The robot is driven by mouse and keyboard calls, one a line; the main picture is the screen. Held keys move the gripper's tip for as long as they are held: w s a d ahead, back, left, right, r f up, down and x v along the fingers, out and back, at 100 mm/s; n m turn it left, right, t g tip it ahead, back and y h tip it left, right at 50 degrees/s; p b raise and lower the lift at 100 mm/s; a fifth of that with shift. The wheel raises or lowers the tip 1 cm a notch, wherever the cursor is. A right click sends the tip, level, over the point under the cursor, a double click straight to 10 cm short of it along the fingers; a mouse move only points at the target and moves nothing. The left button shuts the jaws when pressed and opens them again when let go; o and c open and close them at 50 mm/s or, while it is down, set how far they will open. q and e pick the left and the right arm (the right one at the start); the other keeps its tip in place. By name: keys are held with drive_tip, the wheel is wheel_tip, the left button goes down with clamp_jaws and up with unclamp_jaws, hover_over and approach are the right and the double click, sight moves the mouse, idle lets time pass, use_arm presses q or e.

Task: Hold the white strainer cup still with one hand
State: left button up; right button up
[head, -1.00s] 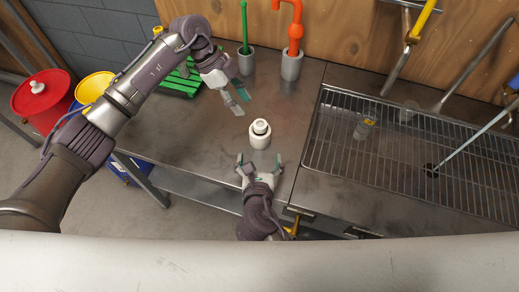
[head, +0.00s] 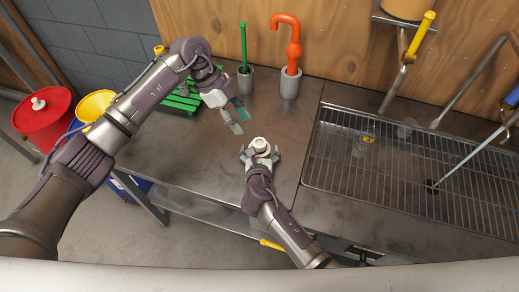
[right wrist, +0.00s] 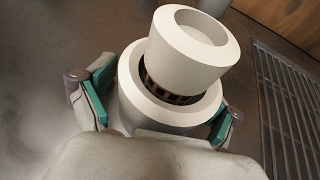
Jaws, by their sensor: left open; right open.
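The white strainer cup (head: 260,146) stands on the metal worktop, mostly hidden behind my right gripper in the head view. In the right wrist view the cup (right wrist: 150,108) has a wide rim with a dark slotted part inside, and a smaller white round piece (right wrist: 196,42) sits tilted in its top. My right gripper (head: 260,153) is open, with its teal-padded fingers on either side of the cup; I cannot tell whether they touch it. My left gripper (head: 235,116) is open and empty, above the worktop to the upper left of the cup.
A wire rack (head: 420,180) covers the right of the worktop (head: 190,150). At the back stand a green stick in a grey holder (head: 245,80), an orange hooked object (head: 291,45) and a green rack (head: 180,100). Red (head: 40,118) and yellow (head: 95,104) containers stand at left.

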drive_tip(key=c, duration=1.3)
use_arm(q)
drive_tip(key=shift+o, duration=1)
drive_tip(key=g+h, duration=0.2)
drive_tip(key=h, duration=0.5)
approach(258, 141)
drive_tip(key=x, duration=0.9)
drive_tip(key=shift+s+d+f, duration=0.1)
drive_tip(key=shift+d, duration=0.05)
